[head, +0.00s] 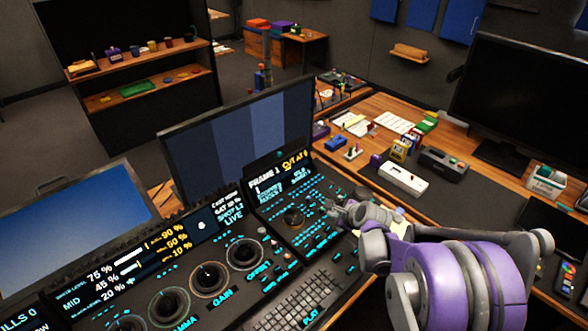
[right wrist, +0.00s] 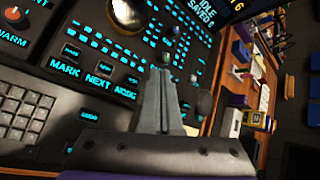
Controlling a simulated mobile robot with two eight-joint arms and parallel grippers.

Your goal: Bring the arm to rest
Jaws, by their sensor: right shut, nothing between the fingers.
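My right gripper (head: 345,212) is over the right section of the trackball panel (head: 262,232) in the head view. In the right wrist view, its grey fingers (right wrist: 165,85) are together with nothing between them, above the panel's lit buttons. I cannot tell whether the fingertips touch the panel. My purple and grey right arm (head: 455,275) reaches in from the lower right and covers part of the desk. A round ball or knob (right wrist: 128,14) shows at the top of the right wrist view. My left gripper is not in view.
A keyboard (head: 305,300) lies in front of the panel. Monitors (head: 240,130) stand behind it. The wooden desk (head: 450,150) at right holds a white box (head: 403,178), a dark device (head: 443,163) and small items. A large black monitor (head: 520,100) stands at far right.

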